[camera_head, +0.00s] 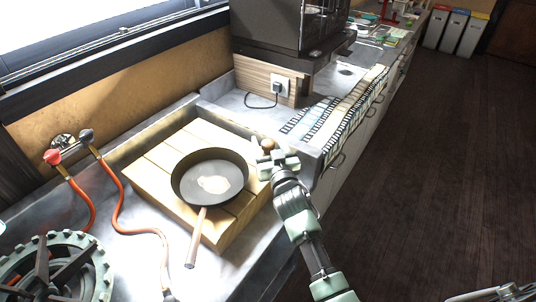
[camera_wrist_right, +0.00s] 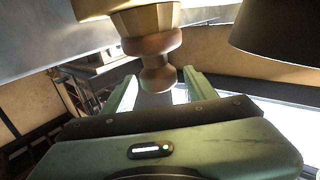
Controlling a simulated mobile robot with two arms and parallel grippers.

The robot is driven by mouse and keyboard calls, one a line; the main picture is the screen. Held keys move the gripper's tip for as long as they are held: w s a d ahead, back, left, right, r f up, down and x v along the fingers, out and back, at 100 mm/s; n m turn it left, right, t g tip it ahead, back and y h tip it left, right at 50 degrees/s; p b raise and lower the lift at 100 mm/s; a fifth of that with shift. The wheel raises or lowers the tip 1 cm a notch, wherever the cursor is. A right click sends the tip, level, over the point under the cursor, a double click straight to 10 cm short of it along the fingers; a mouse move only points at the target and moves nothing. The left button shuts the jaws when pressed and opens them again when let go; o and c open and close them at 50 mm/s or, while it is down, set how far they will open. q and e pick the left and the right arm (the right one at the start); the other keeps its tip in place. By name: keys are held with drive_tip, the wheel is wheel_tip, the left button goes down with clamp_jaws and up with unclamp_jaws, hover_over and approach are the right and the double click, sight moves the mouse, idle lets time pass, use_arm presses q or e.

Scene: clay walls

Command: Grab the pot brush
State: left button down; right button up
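The pot brush shows in the right wrist view as a wooden, double-bulged knob handle (camera_wrist_right: 155,45) below a pale tan, faceted part. In the head view a small brown round top (camera_head: 267,144) shows beside the wooden board, just beyond my right gripper; I take it as the same brush. My right gripper (camera_head: 277,163) is open. In the wrist view its two green fingers (camera_wrist_right: 160,84) stand apart on either side of the handle's lower bulb, with gaps visible. The rest of the brush is hidden in the head view. My left gripper is not in view.
A dark frying pan (camera_head: 202,181) with a wooden handle sits on the wooden board (camera_head: 160,168), close left of the right gripper. A green gas burner (camera_head: 45,268) is at lower left. A counter with a striped cloth (camera_head: 345,112) and an oven (camera_head: 285,27) lies behind.

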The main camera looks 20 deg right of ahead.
clamp_jaws()
drive_tip(key=shift+r, duration=0.15)
